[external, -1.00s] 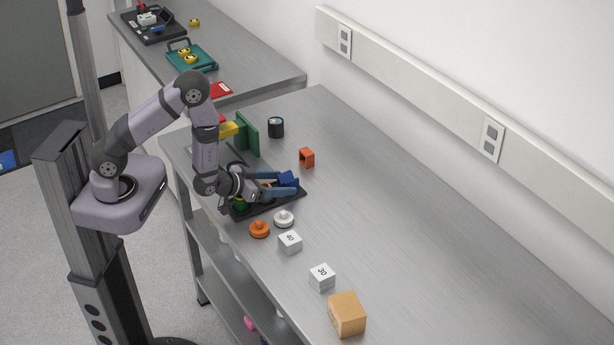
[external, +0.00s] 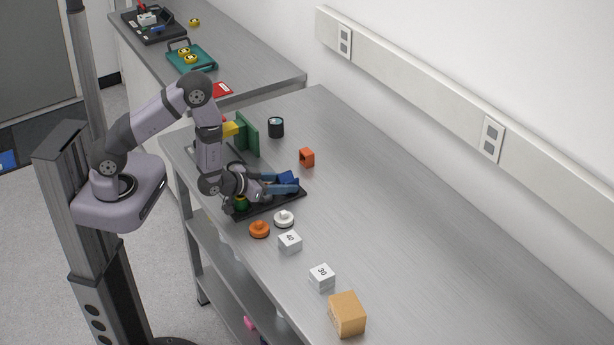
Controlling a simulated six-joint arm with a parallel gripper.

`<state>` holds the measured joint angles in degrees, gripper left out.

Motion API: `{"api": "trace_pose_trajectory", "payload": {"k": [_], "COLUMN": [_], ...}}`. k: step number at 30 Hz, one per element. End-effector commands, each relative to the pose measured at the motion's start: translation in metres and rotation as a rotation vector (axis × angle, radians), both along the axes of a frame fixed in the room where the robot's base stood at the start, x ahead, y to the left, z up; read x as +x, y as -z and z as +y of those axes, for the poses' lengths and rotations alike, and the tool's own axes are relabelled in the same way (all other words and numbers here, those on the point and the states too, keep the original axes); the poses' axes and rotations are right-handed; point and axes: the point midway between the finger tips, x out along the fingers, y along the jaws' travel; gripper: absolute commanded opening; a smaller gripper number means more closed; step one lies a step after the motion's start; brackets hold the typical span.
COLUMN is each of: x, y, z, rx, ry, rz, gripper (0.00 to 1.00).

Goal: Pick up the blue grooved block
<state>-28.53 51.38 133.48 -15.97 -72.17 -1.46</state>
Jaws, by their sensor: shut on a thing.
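The blue grooved block (external: 288,178) is at the right end of the black tray (external: 268,207), partly covered by my gripper's fingers. My gripper (external: 287,184) reaches in from the left, low over the tray, with its blue-grey fingers shut on the block. I cannot tell whether the block is clear of the tray. A green and yellow round part (external: 240,202) sits at the tray's left end.
An orange knob (external: 259,229), a white knob (external: 284,219), white cubes marked 40 (external: 290,243) and 30 (external: 322,278), and a cardboard-coloured box (external: 347,314) stand along the front. A green upright (external: 249,134), black cylinder (external: 276,127) and orange hollow block (external: 307,158) stand behind. The right bench is clear.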

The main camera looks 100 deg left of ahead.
Motion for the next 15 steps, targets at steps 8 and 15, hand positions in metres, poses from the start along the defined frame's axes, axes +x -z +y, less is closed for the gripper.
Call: {"api": "trace_pose_trajectory", "payload": {"k": [8, 15], "x": [0.001, 0.001], "y": [-0.011, -0.032], "z": [0.001, 0.001], "rx": [0.002, 0.004], "ry": [0.000, -0.001], "rz": [-0.003, -0.006], "gripper": [0.10, 0.10]}}
